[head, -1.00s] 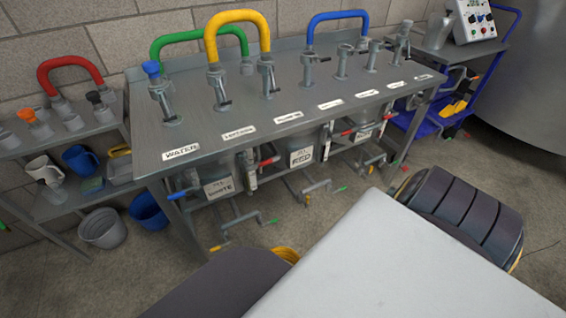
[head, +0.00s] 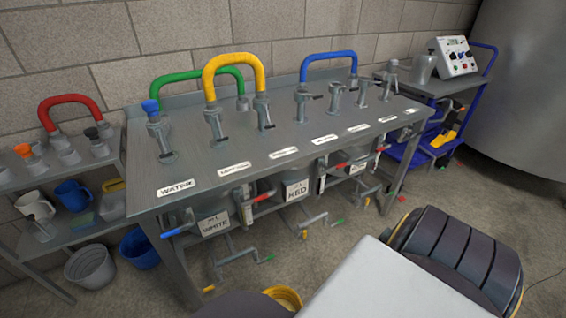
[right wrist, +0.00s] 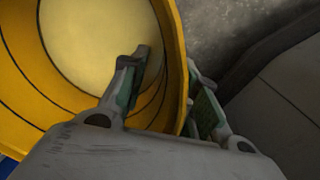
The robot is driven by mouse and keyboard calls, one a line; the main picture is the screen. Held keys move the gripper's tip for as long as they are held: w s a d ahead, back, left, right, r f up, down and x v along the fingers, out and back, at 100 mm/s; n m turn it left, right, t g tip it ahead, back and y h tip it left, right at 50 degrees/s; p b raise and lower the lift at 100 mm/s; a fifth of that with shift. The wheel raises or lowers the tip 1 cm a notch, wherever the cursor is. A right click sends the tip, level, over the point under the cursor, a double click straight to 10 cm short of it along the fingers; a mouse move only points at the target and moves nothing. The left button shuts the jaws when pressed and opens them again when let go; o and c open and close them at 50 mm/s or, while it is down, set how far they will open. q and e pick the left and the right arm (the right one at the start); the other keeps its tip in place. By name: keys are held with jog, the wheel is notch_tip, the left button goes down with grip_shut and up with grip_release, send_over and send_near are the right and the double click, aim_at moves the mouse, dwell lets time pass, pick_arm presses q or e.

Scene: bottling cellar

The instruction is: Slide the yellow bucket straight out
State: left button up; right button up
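The yellow bucket (right wrist: 75,75) fills the upper left of the right wrist view. I look into its round mouth, with a paler floor and dark bands around its wall. My right gripper (right wrist: 168,65) straddles the bucket's rim, one finger inside and one outside. The fingertips stand apart, with a visible gap between the inner finger and the rim. In the head view, only a small part of the yellow bucket (head: 286,297) shows on the floor, mostly hidden behind my own body. Neither gripper shows in the head view.
A steel bench (head: 240,145) with taps and coloured hoses stands ahead, with cranks and pipes beneath. A grey bucket (head: 90,266) and a blue bucket (head: 139,248) stand on the floor at left. A blue trolley (head: 410,150) stands at back right. Some floor in front is bare.

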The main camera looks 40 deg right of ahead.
jog(key=shift+r, duration=0.15)
notch_tip(320, 180, up, 12)
jog(key=s, duration=0.1)
jog(key=shift+a+f, duration=0.2)
jog(key=shift+a, duration=0.2)
dwell(1.1)
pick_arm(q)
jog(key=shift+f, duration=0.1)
pick_arm(e)
jog(key=shift+s+r, duration=0.1)
jog(key=shift+r, duration=0.05)
dwell(0.4)
pick_arm(q)
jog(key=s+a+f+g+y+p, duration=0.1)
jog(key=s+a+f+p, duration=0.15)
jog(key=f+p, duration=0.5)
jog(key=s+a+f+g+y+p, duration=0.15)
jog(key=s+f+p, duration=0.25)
jog(key=p, duration=0.6)
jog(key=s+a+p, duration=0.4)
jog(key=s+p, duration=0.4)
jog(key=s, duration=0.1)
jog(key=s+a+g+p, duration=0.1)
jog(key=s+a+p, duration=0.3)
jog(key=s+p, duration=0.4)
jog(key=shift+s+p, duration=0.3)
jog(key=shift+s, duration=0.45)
pick_arm(e)
notch_tip(320, 180, up, 34)
